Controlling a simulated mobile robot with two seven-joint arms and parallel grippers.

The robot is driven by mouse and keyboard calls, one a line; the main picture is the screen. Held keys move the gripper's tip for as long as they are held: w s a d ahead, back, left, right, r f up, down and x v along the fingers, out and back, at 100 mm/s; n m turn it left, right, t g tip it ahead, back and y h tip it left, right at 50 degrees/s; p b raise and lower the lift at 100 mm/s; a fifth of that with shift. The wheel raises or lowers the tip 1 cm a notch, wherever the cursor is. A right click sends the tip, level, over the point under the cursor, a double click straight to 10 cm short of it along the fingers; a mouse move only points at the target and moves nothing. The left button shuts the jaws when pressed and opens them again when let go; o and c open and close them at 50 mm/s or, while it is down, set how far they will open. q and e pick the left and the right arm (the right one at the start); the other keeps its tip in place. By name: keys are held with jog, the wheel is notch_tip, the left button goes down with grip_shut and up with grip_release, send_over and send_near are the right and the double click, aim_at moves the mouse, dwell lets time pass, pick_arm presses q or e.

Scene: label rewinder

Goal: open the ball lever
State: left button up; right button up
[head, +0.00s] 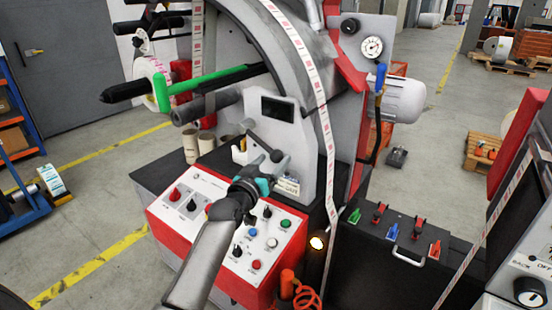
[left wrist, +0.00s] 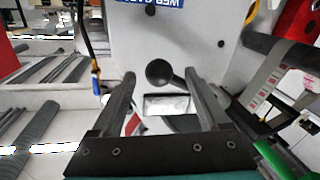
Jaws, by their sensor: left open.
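The ball lever (head: 277,156) is a dark rod with a round black ball at its end, on the grey front of the rewinder above the red-framed control panel. In the left wrist view the ball (left wrist: 158,72) shows between the tips of my two fingers, with a gap on each side. My left gripper (head: 264,169) is open and comes up from below, right at the ball in the head view; its body hides part of the panel. In the left wrist view its fingers (left wrist: 160,76) hold nothing. My right gripper is not in view.
The control panel (head: 233,250) with knobs and buttons lies below my left arm. A green bar (head: 215,80) sticks out at upper left. A label web (head: 322,90) runs down to the right. A black box with coloured levers (head: 400,262) stands at lower right.

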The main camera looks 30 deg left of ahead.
pick_arm(q)
jog(key=shift+w+a, duration=0.2)
jog(key=shift+w, duration=1.2)
grip_shut()
jog(key=shift+r, duration=0.1)
